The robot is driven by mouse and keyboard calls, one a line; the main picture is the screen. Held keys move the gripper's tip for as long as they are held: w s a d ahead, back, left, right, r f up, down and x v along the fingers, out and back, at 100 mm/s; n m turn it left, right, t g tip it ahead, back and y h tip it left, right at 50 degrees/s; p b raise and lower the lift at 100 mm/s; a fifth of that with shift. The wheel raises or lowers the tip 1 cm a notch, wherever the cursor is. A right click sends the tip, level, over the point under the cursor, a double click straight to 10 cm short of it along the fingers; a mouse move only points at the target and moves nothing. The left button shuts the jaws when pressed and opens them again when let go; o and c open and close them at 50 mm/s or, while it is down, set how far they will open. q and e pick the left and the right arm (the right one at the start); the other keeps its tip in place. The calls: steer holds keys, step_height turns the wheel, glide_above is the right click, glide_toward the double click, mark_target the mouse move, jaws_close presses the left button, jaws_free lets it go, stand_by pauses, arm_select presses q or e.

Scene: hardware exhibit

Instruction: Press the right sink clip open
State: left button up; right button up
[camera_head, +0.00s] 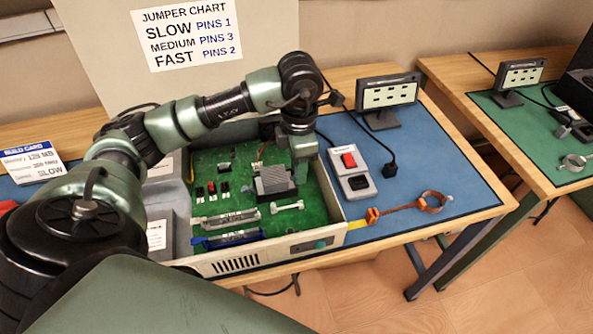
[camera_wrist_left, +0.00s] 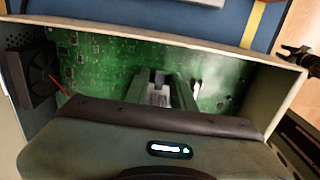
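The heat sink (camera_head: 274,179) is a grey finned block on the green circuit board in an open case. My left gripper (camera_head: 303,176) points down into the case at the heat sink's right end and covers that end, so the right sink clip is hidden in the head view. In the left wrist view the two fingers (camera_wrist_left: 163,88) stand apart over the board, with a light grey part between them. I cannot tell whether they touch it. The wrist housing hides the near part of the board. My right gripper does not show in the head view.
The case wall (camera_head: 228,261) surrounds the board. White and blue bars (camera_head: 231,238) lie near its front. A box with a red switch (camera_head: 349,160), an orange strap (camera_head: 432,202) and a small display (camera_head: 388,97) stand to the right. A fan (camera_wrist_left: 40,75) is in the case.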

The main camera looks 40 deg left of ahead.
arm_select(q)
jaws_close()
steer(key=shift+w+d+f+b, duration=0.6)
steer(key=shift+w+d+b, duration=0.1)
steer(key=shift+b, duration=0.4)
stand_by(1.6)
steer(key=shift+c, duration=0.3)
jaws_free()
steer(key=shift+r, duration=0.15)
step_height(320, 180, up, 7)
steer(key=p, duration=0.4)
stand_by(0.6)
steer(key=shift+p, duration=0.3)
